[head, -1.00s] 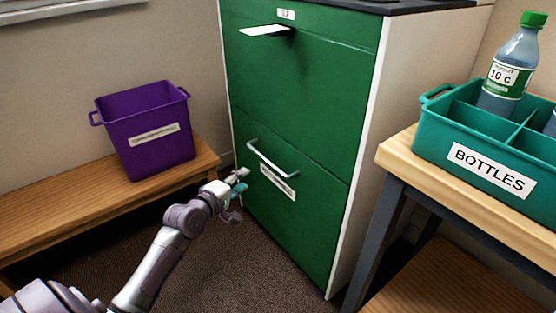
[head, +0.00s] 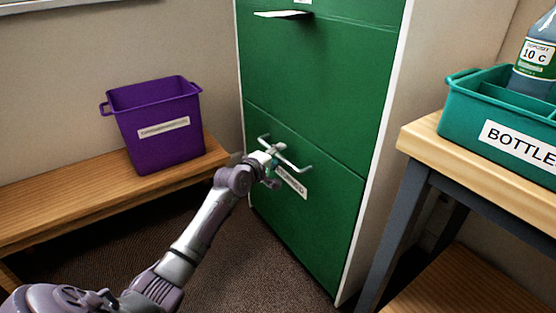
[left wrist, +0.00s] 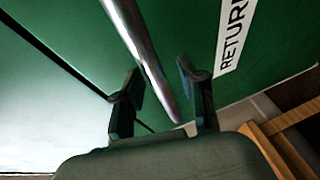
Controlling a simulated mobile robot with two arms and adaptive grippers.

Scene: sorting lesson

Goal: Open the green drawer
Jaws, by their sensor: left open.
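The green drawer (head: 310,215) is the lower front of a green cabinet and looks shut. Its silver bar handle (head: 296,166) runs slantwise across its upper part, above a white label (head: 291,183). My left gripper (head: 273,158) is at the handle, near its left half. In the left wrist view my left gripper (left wrist: 162,95) is open, and the handle bar (left wrist: 140,45) reaches down between its two fingers. I cannot tell whether a finger touches the bar. The label, reading "RETUR", shows there too (left wrist: 235,35). My right gripper is not in view.
A purple bin (head: 160,125) stands on a wooden bench (head: 60,205) at the left. A wood-topped table (head: 450,155) at the right carries a teal crate (head: 470,105) labelled "BOTTLE" with a bottle (head: 535,60). Dark carpet (head: 250,265) in front of the cabinet is clear.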

